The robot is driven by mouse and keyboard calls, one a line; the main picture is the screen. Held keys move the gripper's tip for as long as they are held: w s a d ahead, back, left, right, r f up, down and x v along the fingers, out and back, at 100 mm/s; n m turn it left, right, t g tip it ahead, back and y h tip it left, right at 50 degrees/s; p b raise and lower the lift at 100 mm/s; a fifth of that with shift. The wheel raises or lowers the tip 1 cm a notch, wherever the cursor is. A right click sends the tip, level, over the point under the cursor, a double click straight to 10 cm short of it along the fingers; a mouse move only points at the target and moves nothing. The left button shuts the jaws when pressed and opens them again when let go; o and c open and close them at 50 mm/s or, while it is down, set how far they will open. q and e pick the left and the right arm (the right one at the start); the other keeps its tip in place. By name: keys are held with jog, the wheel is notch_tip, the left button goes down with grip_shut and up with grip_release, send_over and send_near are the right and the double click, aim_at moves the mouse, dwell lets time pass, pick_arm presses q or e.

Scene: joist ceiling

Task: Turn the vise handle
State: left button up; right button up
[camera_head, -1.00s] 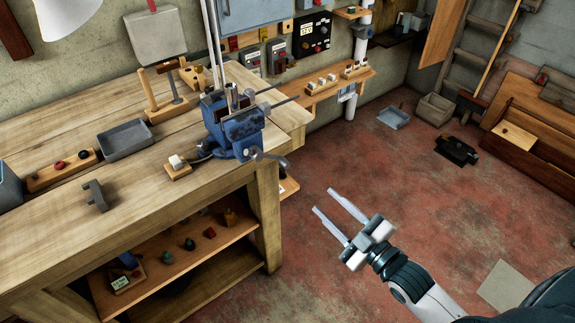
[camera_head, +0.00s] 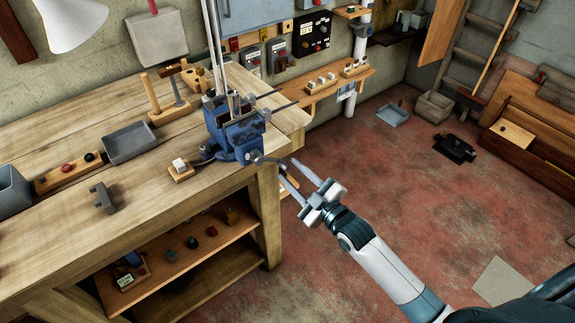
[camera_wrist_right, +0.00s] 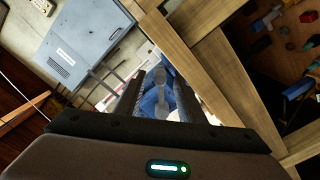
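The blue vise (camera_head: 236,132) is mounted at the right front corner of the wooden workbench (camera_head: 130,215). Its grey handle (camera_head: 262,159) sticks out from the front of the vise, over the bench edge. My right gripper (camera_head: 287,171) is open, with its two fingers pointing at the handle and their tips close to it. In the right wrist view the handle (camera_wrist_right: 160,88) shows between the two dark fingers, with the blue vise (camera_wrist_right: 152,103) behind it. I cannot tell whether a finger touches the handle. My left gripper is not in view.
A small block with a white piece (camera_head: 180,168), a grey tray (camera_head: 131,143) and a grey metal bracket (camera_head: 102,198) are on the bench. A lower shelf (camera_head: 190,252) holds several small items. The red floor (camera_head: 400,200) right of the bench is mostly clear.

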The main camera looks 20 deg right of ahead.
jog(key=shift+x, duration=1.4)
grip_shut()
jog(key=shift+w+d+r+n+p, duration=0.1)
jog(key=shift+d+r+n+p, duration=0.2)
jog(key=shift+r+n+p, duration=0.3)
jog(key=shift+d+r+n, duration=0.15)
jog(key=shift+d+n, duration=0.05)
jog(key=shift+n, duration=0.4)
grip_release()
